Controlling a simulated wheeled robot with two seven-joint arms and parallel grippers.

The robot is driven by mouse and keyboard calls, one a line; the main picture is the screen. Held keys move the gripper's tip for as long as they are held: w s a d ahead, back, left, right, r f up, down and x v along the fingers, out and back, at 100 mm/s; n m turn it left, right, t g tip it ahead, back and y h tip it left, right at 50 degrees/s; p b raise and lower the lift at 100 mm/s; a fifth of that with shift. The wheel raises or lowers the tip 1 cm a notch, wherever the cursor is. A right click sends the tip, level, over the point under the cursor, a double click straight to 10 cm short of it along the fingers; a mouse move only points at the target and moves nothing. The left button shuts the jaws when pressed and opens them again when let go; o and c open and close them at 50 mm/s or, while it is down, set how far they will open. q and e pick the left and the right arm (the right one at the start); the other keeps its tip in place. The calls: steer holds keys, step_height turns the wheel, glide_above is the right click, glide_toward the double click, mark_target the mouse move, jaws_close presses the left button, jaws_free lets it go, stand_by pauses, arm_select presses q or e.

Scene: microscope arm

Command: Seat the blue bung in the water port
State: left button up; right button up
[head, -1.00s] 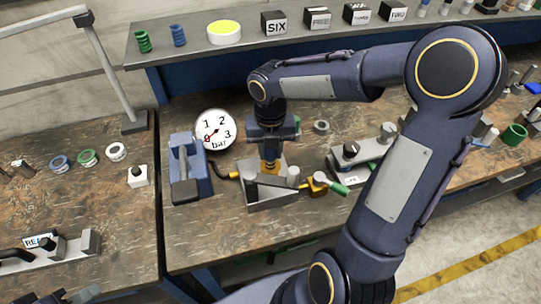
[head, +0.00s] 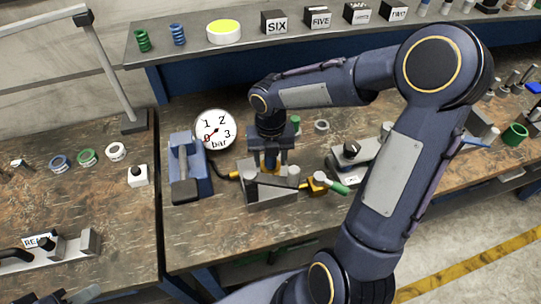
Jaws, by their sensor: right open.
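My right gripper (head: 270,164) points down over a grey metal block (head: 268,193) on the bench. Its jaws are open, one on each side of an upright orange-yellow part (head: 269,160) on the block. I cannot tell whether they touch it. The block has a dark bar across its front and a brass fitting (head: 317,184) with a green handle (head: 338,188) at its right. I cannot make out a blue bung or a marked water port for sure; the gripper hides part of the block. My left gripper is not in view.
A pressure gauge (head: 215,129) and a blue clamp-like device (head: 188,168) stand close left of the block. Another grey fixture (head: 362,154) is at its right, partly behind my arm. A shelf (head: 190,52) runs behind. Bare bench lies in front (head: 215,235).

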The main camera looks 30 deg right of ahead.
steer(key=shift+r, duration=0.2)
step_height(320, 180, up, 12)
steer(key=shift+s+f, duration=0.1)
stand_by(0.7)
